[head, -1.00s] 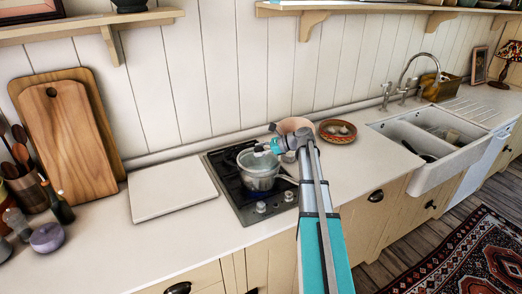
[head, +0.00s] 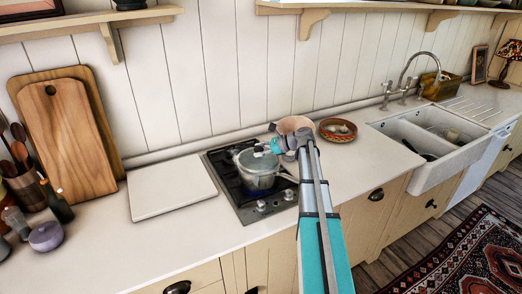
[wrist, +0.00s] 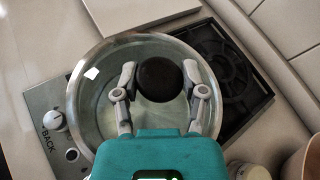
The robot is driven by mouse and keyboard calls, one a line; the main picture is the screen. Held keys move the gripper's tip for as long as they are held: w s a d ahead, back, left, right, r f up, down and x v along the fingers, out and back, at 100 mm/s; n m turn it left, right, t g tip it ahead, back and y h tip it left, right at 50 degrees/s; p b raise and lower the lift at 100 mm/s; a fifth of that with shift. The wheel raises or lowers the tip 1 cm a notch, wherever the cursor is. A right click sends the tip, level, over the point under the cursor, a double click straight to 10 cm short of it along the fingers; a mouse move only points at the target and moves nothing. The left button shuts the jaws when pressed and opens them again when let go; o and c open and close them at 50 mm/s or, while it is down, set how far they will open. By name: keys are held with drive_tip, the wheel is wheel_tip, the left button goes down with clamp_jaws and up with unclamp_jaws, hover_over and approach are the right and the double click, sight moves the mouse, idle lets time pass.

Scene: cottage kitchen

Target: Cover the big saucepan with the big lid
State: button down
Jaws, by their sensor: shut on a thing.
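The big saucepan (head: 259,181) is a shiny metal pan standing on the hob, its handle pointing right. The big lid (head: 247,160) is glass with a metal rim; it is over the saucepan's mouth in the head view and fills the middle of the wrist view (wrist: 98,85). My gripper (wrist: 159,72) is shut on the lid's round black knob (wrist: 160,88), one finger on each side. In the head view my gripper (head: 272,148) is above the pan's right side. Whether the rims touch I cannot tell.
The black gas hob (head: 226,176) has its control knobs at the front. A pinkish bowl (head: 294,125) and a brown dish (head: 338,130) stand behind and right of my gripper. A white board (head: 172,187) lies left of the hob. The front counter is clear.

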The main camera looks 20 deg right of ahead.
drive_tip(key=shift+f+b, duration=0.4)
drive_tip(key=shift+f, duration=0.05)
drive_tip(key=shift+c, duration=2.2)
unclamp_jaws()
drive_tip(key=shift+s+d+r, duration=0.1)
drive_tip(key=p+v, duration=0.4)
drive_tip(key=v, duration=0.6)
drive_tip(key=shift+s+d, duration=0.2)
drive_tip(key=shift+d, duration=0.05)
drive_tip(key=shift+r, duration=0.15)
